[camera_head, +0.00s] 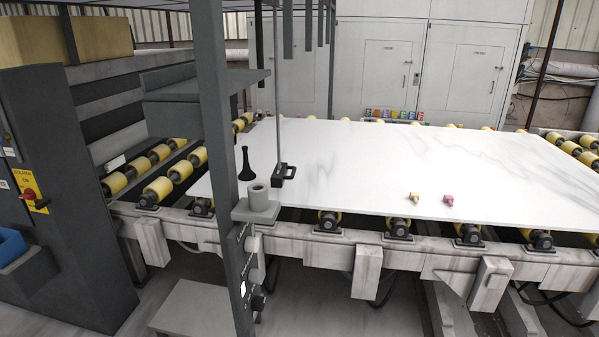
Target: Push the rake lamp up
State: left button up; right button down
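A thin vertical rod (276,95) hangs down over the left part of the white stone slab (400,165). A dark fitting with a loop-shaped handle (286,172) is at its lower end, low over the slab near its front edge. This looks like the rake lamp, but I cannot tell for sure, nor whether the fitting touches the slab. No light from it is visible. Neither of my grippers is in view.
A grey post (219,150) stands in front, with a shelf, grey cup (259,197) and knobs. A black cone-shaped object (246,164) is left of the fitting. Small yellow (414,196) and pink (448,200) blocks lie on the slab. Yellow rollers (158,189) run alongside.

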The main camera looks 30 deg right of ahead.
aim_at(278, 178)
jog(key=z, duration=0.85)
jog(key=i+l, duration=0.75)
jog(key=l, duration=0.2)
jog(key=i+l, duration=0.25)
jog(key=i, duration=0.25)
jog(key=i+l, duration=0.25)
jog(key=i, duration=0.25)
jog(key=i+l+u, duration=0.1)
jog(key=i+l, duration=0.15)
jog(key=i, duration=0.25)
jog(key=i+l, duration=0.3)
jog(key=i, duration=0.2)
